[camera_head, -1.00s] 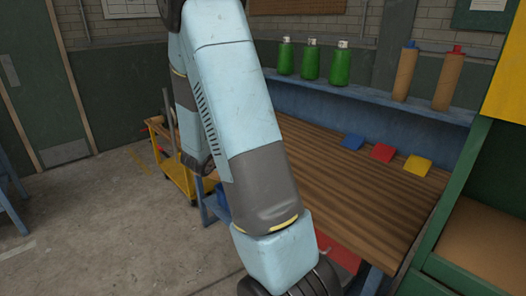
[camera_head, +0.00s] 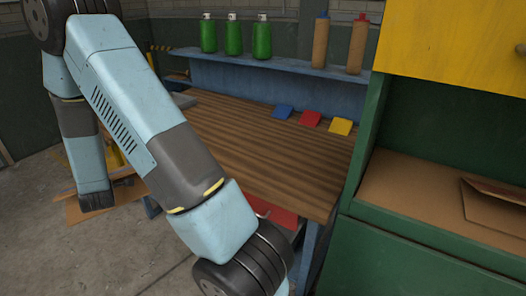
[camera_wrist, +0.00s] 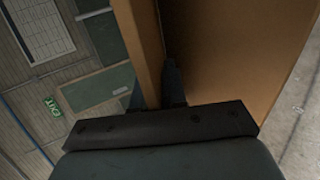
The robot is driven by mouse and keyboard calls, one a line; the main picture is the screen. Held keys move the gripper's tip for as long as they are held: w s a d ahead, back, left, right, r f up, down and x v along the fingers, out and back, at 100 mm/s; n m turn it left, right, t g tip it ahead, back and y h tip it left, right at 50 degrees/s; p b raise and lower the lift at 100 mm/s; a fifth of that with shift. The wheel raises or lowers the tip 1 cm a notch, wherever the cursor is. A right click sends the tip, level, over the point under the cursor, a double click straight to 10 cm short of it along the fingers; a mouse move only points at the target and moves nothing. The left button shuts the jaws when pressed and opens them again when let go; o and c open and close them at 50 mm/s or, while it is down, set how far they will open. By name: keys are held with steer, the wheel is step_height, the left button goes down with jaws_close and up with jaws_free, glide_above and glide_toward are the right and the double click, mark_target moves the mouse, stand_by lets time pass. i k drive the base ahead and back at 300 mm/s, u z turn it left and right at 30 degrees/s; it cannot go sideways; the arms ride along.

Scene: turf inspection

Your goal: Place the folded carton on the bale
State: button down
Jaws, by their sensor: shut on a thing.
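My gripper (camera_wrist: 172,88) is shut on a brown folded carton (camera_wrist: 235,45), which fills the upper right of the wrist view. A narrower brown panel of it shows left of the fingers. In the head view my arm bends over and hangs down at the left, and brown card (camera_head: 78,212) shows around its lower end, above the concrete floor; the fingers are hidden there. I cannot pick out a bale in either view. Another brown piece of folded card (camera_head: 495,205) lies in the green cabinet at the right.
A wooden bench (camera_head: 250,150) stands in the middle with blue, red and yellow pads at its back. A blue shelf (camera_head: 290,68) above holds green bottles and brown tubes. The green cabinet (camera_head: 355,240) with a yellow front blocks the right. Bare floor (camera_head: 40,255) lies at lower left.

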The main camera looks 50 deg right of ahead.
mark_target(412, 182)
steer(key=u, duration=0.15)
steer(key=k, duration=2.35)
steer(key=u, duration=0.15)
